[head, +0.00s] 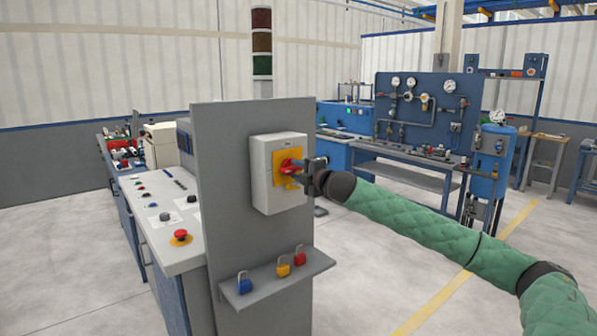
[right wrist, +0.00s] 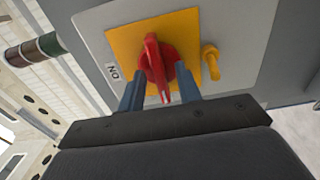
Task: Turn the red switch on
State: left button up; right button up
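The red switch (head: 289,167) is a rotary handle on a yellow plate, on the front of a light grey box (head: 262,172). The box is fixed to a grey upright panel. My right gripper (head: 297,170) is at the switch. In the right wrist view, the red switch (right wrist: 157,62) stands between the two blue-grey fingers of my right gripper (right wrist: 160,90), which are apart on either side of its handle. Gaps seem to show beside the handle. An "ON" label (right wrist: 113,72) is left of the switch there. My left gripper is not in view.
A yellow peg (right wrist: 211,62) sticks out beside the switch. Below the box, a grey shelf (head: 270,285) holds blue, yellow and red padlocks. A console with a red button (head: 181,235) stands left of the panel. The floor on the right is open.

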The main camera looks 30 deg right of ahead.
grip_shut()
